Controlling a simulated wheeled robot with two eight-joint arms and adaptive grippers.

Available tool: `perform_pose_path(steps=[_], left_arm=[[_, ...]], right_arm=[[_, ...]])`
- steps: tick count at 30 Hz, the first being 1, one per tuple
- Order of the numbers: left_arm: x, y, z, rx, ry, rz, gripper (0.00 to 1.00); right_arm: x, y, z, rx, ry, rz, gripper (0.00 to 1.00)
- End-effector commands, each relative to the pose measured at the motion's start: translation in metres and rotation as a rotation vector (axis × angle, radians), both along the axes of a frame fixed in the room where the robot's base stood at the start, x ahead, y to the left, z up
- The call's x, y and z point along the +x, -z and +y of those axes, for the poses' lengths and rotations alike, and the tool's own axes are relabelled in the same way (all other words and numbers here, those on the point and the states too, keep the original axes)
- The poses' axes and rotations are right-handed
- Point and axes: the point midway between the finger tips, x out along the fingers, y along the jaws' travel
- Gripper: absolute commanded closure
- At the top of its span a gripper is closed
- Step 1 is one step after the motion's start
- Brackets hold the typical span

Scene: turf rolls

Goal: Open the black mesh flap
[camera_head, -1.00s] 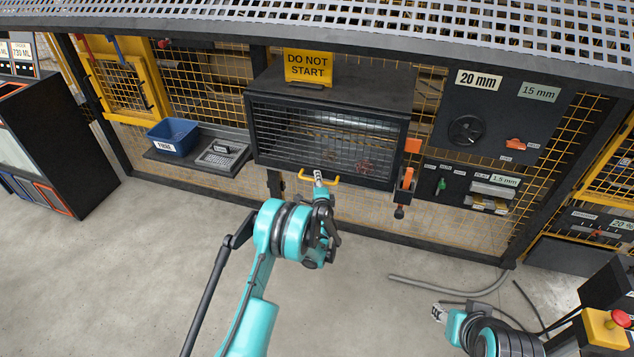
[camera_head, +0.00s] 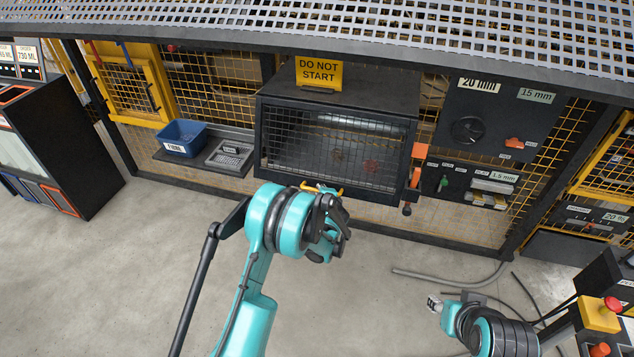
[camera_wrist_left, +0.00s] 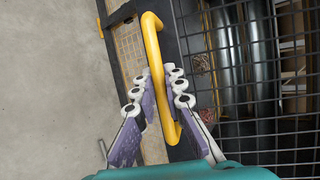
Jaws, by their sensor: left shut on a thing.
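The black mesh flap (camera_head: 338,150) fronts a dark box below the DO NOT START sign. Its lower edge looks tilted slightly outward, towards me. A yellow bar handle (camera_head: 311,188) is on that lower edge, partly covered by my left wrist in the head view. In the left wrist view the handle (camera_wrist_left: 153,50) runs between the pale fingers of my left gripper (camera_wrist_left: 173,85), which is shut on it. The mesh (camera_wrist_left: 262,85) fills the right of that view. My right gripper (camera_head: 433,305) is small and low at the right, away from the flap; its jaw state is unclear.
A blue bin (camera_head: 185,138) sits on a shelf left of the box. An orange latch piece (camera_head: 415,152) is at the box's right side, beside a panel with a black knob (camera_head: 467,130). A grey hose (camera_head: 450,278) lies on the mostly clear floor.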

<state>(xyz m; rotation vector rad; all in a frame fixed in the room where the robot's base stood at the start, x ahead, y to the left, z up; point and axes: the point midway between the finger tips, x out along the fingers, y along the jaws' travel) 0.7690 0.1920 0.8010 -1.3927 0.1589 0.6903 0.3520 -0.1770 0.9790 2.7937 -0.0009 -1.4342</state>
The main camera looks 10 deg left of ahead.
Motion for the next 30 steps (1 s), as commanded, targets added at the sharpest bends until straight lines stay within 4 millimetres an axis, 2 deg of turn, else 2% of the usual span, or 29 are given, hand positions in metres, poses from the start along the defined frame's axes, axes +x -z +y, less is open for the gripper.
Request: perform_pose_path(steps=[1, 6, 15, 21, 30], left_arm=[[-0.012, -0.016, 0.0, 0.0, -0.004, 0.048, 1.0], [-0.049, -0.048, 0.001, 0.006, -0.002, 0.211, 1.0], [-0.098, -0.116, 0.003, 0.016, -0.002, 0.494, 1.0], [-0.119, -0.166, 0.004, 0.023, -0.002, 0.681, 1.0], [-0.132, -0.229, 0.005, 0.033, -0.002, 0.909, 1.0]], right_arm=[[0.0, -0.015, 0.0, 0.0, 0.0, 0.0, 0.6], [0.0, -0.042, 0.0, 0.0, 0.0, 0.0, 0.6], [0.0, -0.095, 0.0, 0.0, 0.0, 0.0, 0.6], [0.0, -0.128, 0.0, 0.0, 0.0, 0.0, 0.6], [0.0, -0.164, 0.0, 0.0, 0.0, 0.0, 0.6]])
